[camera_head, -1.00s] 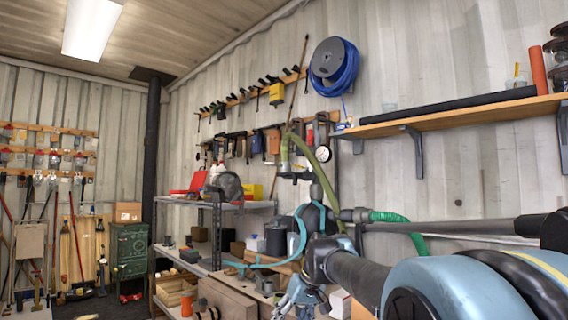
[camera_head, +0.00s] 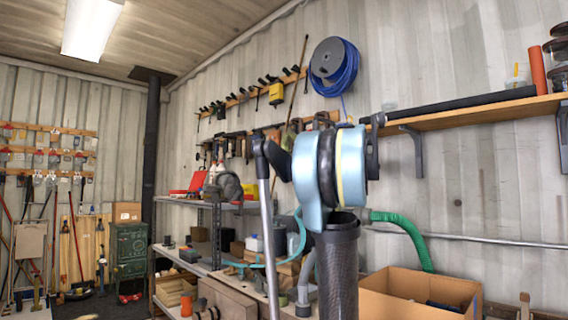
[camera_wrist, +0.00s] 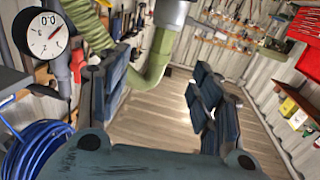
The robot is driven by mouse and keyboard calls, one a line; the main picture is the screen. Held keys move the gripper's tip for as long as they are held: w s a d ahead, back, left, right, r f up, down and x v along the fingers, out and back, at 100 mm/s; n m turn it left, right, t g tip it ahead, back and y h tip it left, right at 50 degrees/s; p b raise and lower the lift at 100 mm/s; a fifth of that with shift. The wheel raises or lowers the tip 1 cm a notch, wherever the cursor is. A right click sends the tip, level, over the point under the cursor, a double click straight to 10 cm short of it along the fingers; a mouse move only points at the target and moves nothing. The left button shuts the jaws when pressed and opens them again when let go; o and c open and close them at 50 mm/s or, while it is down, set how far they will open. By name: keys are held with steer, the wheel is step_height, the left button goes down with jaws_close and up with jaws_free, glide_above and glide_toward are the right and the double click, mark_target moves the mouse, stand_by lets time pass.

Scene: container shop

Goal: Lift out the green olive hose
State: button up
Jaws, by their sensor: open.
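The olive green hose (camera_wrist: 158,62) is ribbed and shows in the wrist view. It runs down from the upper left, passes behind my left finger, bends, and rises to a grey cylindrical fitting (camera_wrist: 172,12) at the top. My gripper (camera_wrist: 162,75) is open, with its dark blue fingers spread wide. The hose bend shows in the gap, closer to the left finger; I cannot tell how deep it lies between the fingers. In the head view my arm stands in front of that wall area, and neither the hose nor my gripper can be made out.
A white dial gauge (camera_wrist: 46,35) and coiled blue hose (camera_wrist: 38,150) are at the left in the wrist view. In the head view a bright green hose (camera_head: 408,228) hangs right of my arm, above an open cardboard box (camera_head: 385,305). A wall shelf (camera_head: 470,113) is at the right.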

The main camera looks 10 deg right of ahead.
steer(key=shift+a+x, duration=0.15)
steer(key=shift+x, duration=4.15)
steer(key=shift+a+x, duration=0.15)
steer(key=shift+x, duration=4.15)
steer(key=shift+s+r, duration=0.1)
steer(key=shift+s, duration=0.1)
steer(key=c, duration=1.3)
